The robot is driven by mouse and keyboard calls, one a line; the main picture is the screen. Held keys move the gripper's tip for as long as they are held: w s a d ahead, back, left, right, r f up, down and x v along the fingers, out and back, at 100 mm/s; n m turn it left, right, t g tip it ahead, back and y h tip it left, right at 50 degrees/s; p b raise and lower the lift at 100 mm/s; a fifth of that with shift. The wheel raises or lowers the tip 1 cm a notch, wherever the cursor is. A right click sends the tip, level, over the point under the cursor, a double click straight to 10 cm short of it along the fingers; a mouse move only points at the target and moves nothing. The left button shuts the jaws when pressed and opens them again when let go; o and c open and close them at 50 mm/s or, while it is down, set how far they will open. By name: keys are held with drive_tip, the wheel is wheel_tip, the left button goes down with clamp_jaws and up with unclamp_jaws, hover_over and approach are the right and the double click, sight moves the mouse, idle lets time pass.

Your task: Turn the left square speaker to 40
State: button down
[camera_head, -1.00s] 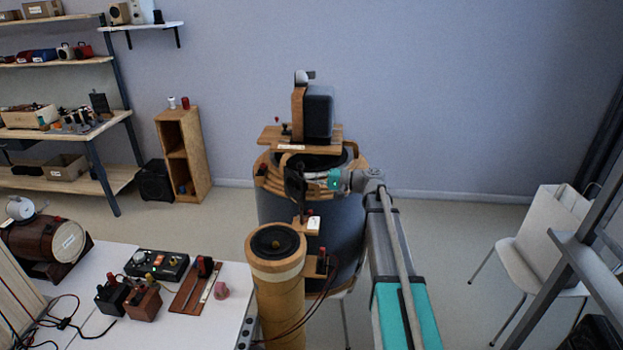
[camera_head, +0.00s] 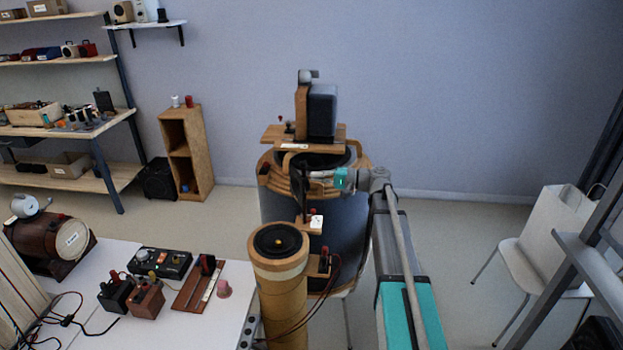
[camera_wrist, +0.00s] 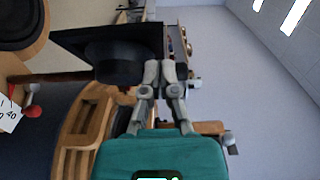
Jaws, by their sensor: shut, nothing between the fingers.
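A black square panel with a round black drum on its face (camera_wrist: 125,62) fills the upper middle of the wrist view. It looks like a square speaker. In the head view it shows as a thin dark upright shape (camera_head: 302,185). My gripper (camera_wrist: 161,68) is shut and empty, its tips close to the right side of the drum; I cannot tell whether they touch. In the head view my gripper (camera_head: 319,180) is just right of the panel. A white card reading 40 (camera_wrist: 9,114) is at the left of the wrist view, beside a red knob (camera_wrist: 32,111).
A tall box speaker (camera_head: 322,112) stands behind on a wooden board over a large dark drum (camera_head: 345,240). A round wooden column (camera_head: 277,295) stands in front. A white table (camera_head: 215,325) with small devices is at left. A chair (camera_head: 535,245) is at right.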

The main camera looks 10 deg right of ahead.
drive_tip(key=s+v, duration=0.1)
drive_tip(key=v, duration=1)
drive_tip(key=shift+s+a, duration=0.15)
drive_tip(key=s+a+f+n+g+h, duration=0.1)
drive_tip(key=s+a+f+g+h, duration=0.3)
drive_tip(key=s+a+f+h, duration=0.6)
drive_tip(key=s+f+n+g+h, duration=0.1)
drive_tip(key=s+f+h, duration=0.2)
drive_tip(key=s, duration=0.3)
drive_tip(key=s+a+f+n+h, duration=0.1)
drive_tip(key=s+f+h, duration=0.3)
drive_tip(key=s, duration=0.3)
drive_tip(key=shift+a+f+n+g, duration=0.2)
drive_tip(key=shift+f+n+g, duration=0.2)
drive_tip(key=shift+f, duration=0.4)
